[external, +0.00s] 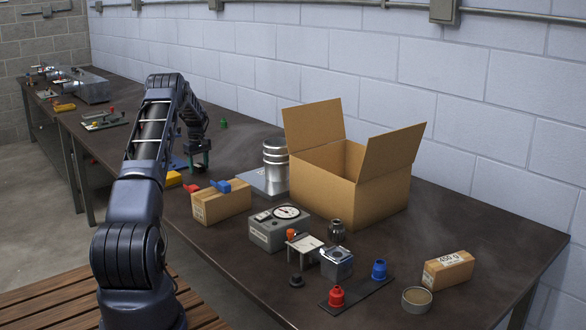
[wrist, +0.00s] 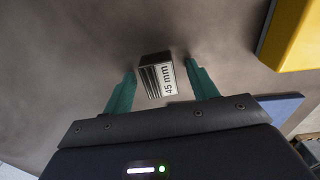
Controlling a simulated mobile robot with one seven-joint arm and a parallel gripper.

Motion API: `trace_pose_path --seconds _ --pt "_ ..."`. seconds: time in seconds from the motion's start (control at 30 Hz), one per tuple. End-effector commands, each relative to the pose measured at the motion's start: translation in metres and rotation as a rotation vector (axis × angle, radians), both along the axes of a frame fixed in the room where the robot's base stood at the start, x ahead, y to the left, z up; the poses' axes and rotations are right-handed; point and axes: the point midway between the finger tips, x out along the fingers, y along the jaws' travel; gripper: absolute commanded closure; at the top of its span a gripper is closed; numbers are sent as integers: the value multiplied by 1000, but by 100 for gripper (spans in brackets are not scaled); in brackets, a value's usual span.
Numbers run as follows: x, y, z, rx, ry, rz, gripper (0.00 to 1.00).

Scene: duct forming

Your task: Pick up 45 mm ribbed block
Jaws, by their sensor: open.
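The 45 mm ribbed block (wrist: 157,77) shows in the wrist view as a small dark block with ribs on one side and a pale face marked "45 mm". It rests on the dark table top. My gripper (wrist: 162,84) is open, with its two green fingers on either side of the block. A gap shows between the block and each finger, and the block reaches a little beyond the fingertips. In the external view my gripper (external: 199,160) hangs low over the table, left of the metal cylinders. I cannot make out the block there.
A yellow object (wrist: 296,35) lies to the right in the wrist view, with a blue flat piece (wrist: 283,105) below it. The external view shows an open cardboard box (external: 378,190), stacked metal cylinders (external: 275,165), a small carton (external: 222,205) and a dial gauge box (external: 280,228).

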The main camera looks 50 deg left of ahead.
Motion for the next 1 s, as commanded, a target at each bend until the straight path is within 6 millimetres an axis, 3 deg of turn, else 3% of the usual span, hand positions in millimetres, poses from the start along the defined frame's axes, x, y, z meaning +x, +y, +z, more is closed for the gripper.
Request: trace_pose_path --seconds 0.13,0.17,0.43,0.77,1.0 --pt "0 0 0 0 0 0 42" --pt "0 0 0 0 0 0 46" --pt "0 0 0 0 0 0 97" --pt "1 0 7 1 -1 0 97" --pt "1 0 46 4 -1 -1 97"
